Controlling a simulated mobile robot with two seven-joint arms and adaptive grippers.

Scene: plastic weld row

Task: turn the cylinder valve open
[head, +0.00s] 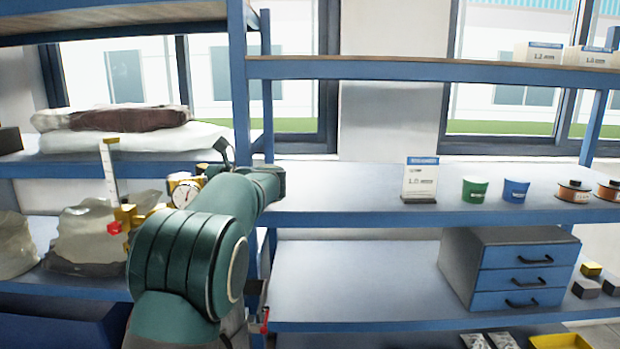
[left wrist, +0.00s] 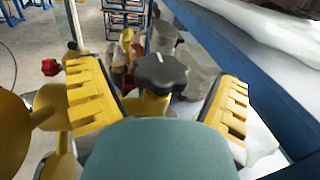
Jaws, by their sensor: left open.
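A black lobed valve knob (left wrist: 161,72) sits on a brass-coloured valve body (left wrist: 148,104) in the left wrist view. My left gripper (left wrist: 160,82) is open, with one yellow-padded finger on each side of the knob and visible gaps between. A red knob (left wrist: 50,67) and rounded brass parts (left wrist: 50,108) show at the left. In the head view a round gauge (head: 183,190) and a red knob (head: 114,228) show beside my green left arm, which hides much of the gripper and valve. My right gripper is not in view.
A blue shelf edge (left wrist: 225,45) runs close along the right in the left wrist view. In the head view, blue shelf posts (head: 240,90) stand by my arm. Wrapped bags (head: 85,245) lie left. A drawer cabinet (head: 515,268) and cups (head: 475,189) stand right.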

